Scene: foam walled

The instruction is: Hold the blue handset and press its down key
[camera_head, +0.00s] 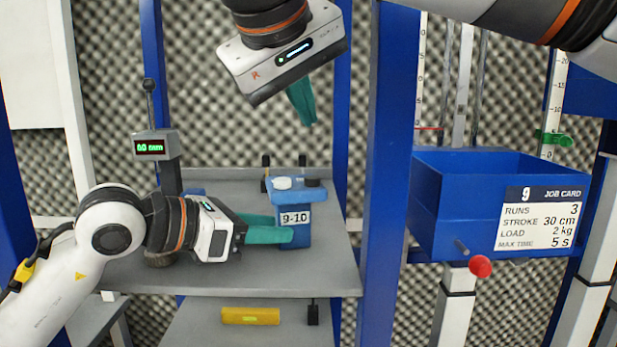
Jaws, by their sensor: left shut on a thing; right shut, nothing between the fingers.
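The blue handset (293,214) stands upright on the grey shelf and bears a white label reading "9-10". On its top are a white round key (283,183) and a black key (312,182); I cannot tell from markings which is the down key. My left gripper (285,234) comes in from the left, its teal fingers shut on the handset's lower body below the label. The far finger is partly hidden. My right gripper (308,122) is shut and empty, above the handset, its teal fingers pointing down and clear of the keys.
A grey shelf (240,279) carries a post with a display (150,146) at left. A blue bin (465,205) with a job card and red knob (480,266) is at right, beyond a blue upright (388,160). A yellow block (250,316) lies on the lower shelf.

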